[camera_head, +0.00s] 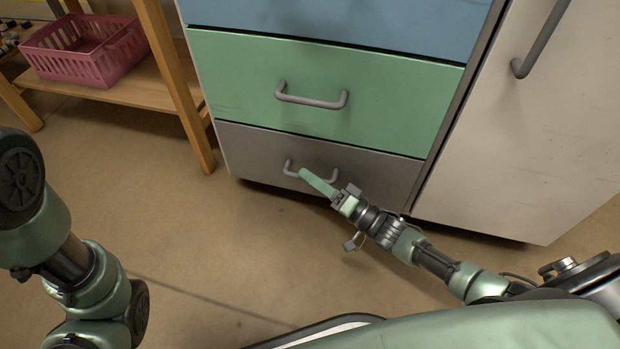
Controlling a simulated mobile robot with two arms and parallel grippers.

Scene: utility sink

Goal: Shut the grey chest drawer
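The grey drawer (262,152) is the bottom drawer of the chest, with a grey bar handle (289,168) on its front. Its front looks about flush with the green drawer above; from this angle I cannot tell whether a small gap is left.
Above are a green drawer (230,80) and a blue drawer (400,22). A white cabinet door (510,140) with a grey handle stands to the right. A wooden shelf (130,92) with a pink basket (85,60) is at the left. The floor before the chest is clear.

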